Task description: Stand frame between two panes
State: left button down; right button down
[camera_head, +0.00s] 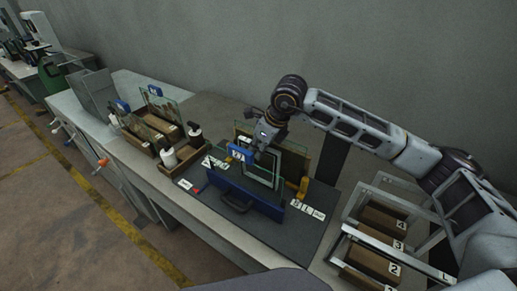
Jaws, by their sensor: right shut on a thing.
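My right gripper (258,146), reaching in from the right, is shut on the top of a thin light-edged frame (276,180). The frame stands roughly upright just behind a low blue holder (235,197). A glass pane (296,160) stands behind the gripper, with a brownish tint. Other upright edges overlap here, so I cannot tell the panes apart or whether the frame touches its base. A blue clamp (240,153) sits left of the gripper. My left gripper is not in view.
A dark mat (300,233) lies under the holder, with yellow clips (303,187) beside the pane. Wooden trays with bottles (168,157) and another glass pane (175,106) stand left. A numbered metal rack (385,235) stands right. The wall is close behind.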

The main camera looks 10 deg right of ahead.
jog(key=shift+f+b, duration=0.2)
jog(key=shift+b, duration=0.1)
dwell(0.5)
jog(key=c, duration=1.4)
grip_release()
jog(key=shift+v, duration=5.95)
jog(key=shift+s, duration=0.15)
